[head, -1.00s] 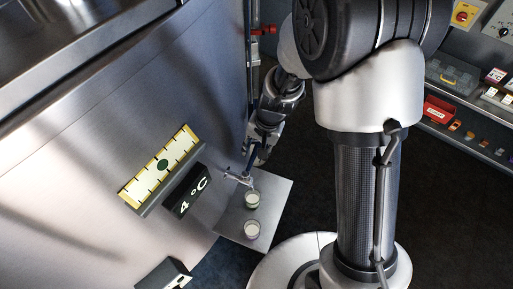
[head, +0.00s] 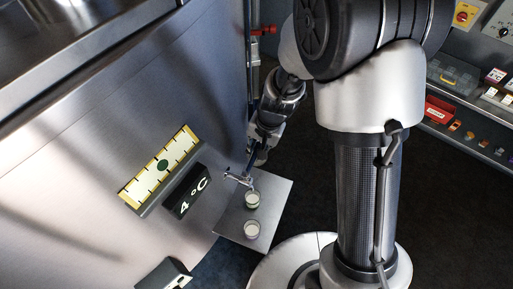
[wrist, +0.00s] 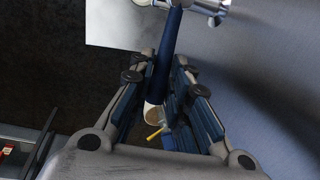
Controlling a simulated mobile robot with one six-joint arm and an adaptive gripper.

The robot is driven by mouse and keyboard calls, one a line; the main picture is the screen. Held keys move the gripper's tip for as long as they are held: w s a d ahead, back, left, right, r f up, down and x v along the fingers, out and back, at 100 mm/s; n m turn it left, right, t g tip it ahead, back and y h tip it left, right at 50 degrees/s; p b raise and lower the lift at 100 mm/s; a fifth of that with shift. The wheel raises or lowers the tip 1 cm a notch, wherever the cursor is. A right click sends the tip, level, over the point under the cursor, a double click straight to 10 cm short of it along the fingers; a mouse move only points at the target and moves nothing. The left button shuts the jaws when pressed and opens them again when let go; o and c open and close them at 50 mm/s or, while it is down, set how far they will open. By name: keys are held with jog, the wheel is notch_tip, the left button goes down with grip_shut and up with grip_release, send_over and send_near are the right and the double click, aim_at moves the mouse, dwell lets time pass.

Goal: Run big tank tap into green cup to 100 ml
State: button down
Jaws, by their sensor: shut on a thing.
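The big tank's tap (head: 238,179) juts from the steel tank wall (head: 90,170) and also shows at the top of the wrist view (wrist: 208,6). Its long blue lever (wrist: 163,65) runs between my fingers. My gripper (wrist: 165,57) is shut on this lever; in the head view my gripper (head: 261,156) is small and partly hidden by my arm. The green cup (head: 252,201) stands upright below the tap spout, with whitish content. Its exact level is too small to read. Whether milk is flowing is unclear.
A second, pale cup (head: 252,231) stands in front of the green one on the metal plate (head: 277,194). A "4 °C" display (head: 188,192) and a yellow-edged gauge (head: 160,166) are on the tank. Shelves with small goods (head: 470,125) stand at right. Dark floor lies between.

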jog(key=shift+s+d+m+p, duration=0.4)
jog(key=shift+d+m, duration=0.3)
jog(key=shift+m, duration=0.5)
jog(key=c, duration=1.5)
grip_release()
jog(key=shift+r, duration=0.15)
jog(key=r, duration=0.4)
jog(key=s+d+r, duration=0.1)
jog(key=r, duration=0.2)
jog(key=d+r, duration=0.1)
jog(key=r, duration=0.3)
jog(key=shift+s+r, duration=0.25)
jog(key=shift+r, duration=0.05)
